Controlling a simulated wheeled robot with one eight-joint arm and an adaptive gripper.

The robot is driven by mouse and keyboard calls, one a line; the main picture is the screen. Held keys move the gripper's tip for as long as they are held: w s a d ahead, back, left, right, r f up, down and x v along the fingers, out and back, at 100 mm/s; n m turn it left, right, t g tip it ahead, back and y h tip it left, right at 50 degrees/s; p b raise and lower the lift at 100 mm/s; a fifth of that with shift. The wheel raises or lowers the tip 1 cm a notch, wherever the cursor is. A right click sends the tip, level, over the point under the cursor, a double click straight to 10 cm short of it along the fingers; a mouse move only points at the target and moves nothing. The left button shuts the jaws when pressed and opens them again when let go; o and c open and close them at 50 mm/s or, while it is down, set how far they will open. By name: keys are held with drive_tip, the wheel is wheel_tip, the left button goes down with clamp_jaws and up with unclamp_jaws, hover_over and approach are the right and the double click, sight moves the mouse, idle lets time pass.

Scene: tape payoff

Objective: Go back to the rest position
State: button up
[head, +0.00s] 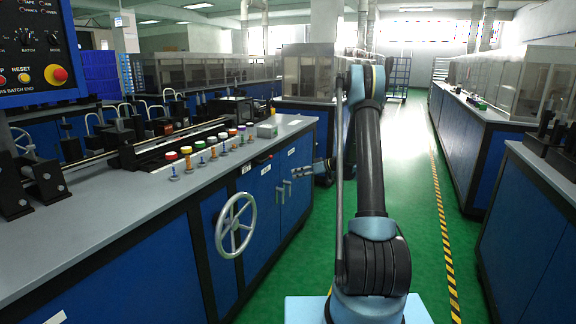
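My gripper (301,172) is at the middle of the view, left of my upright arm. It points left, level with the upper part of the blue cabinet front and beside the counter's far end. Its two grey fingers look apart, with nothing seen between them. My arm rises from its base, bends at the top and comes down behind the front link, which hides part of it.
A long grey counter (130,205) on blue cabinets runs along the left, with a handwheel (236,224) sticking out. Several colour-capped pieces (186,150) stand on it. A control panel (40,50) hangs upper left. Green floor (415,200) is clear towards the right-hand machines (500,110).

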drive_tip(key=s+d+r+m+g+h, duration=0.1)
drive_tip(key=s+r+m+h, duration=0.1)
drive_tip(key=s+r, duration=0.5)
drive_tip(key=s+d+r+m+h, duration=0.1)
drive_tip(key=s+r+h, duration=0.1)
drive_tip(key=s, duration=0.9)
drive_tip(key=s+r+m+g+h, duration=0.15)
drive_tip(key=s+r, duration=0.35)
drive_tip(key=s, duration=0.5)
drive_tip(key=s+d+f+m+h, duration=0.1)
drive_tip(key=s+d+f+h, duration=0.1)
drive_tip(key=s, duration=0.8)
drive_tip(key=s+d+f+m+h, duration=0.2)
drive_tip(key=s+d+f, duration=0.2)
drive_tip(key=s, duration=0.6)
drive_tip(key=s+d+f+m+h, duration=0.2)
drive_tip(key=s+d, duration=0.3)
drive_tip(key=s, duration=0.6)
drive_tip(key=shift+f+h, duration=0.4)
drive_tip(key=shift+h, duration=0.05)
drive_tip(key=shift+s+m, duration=0.1)
drive_tip(key=shift+m, duration=0.15)
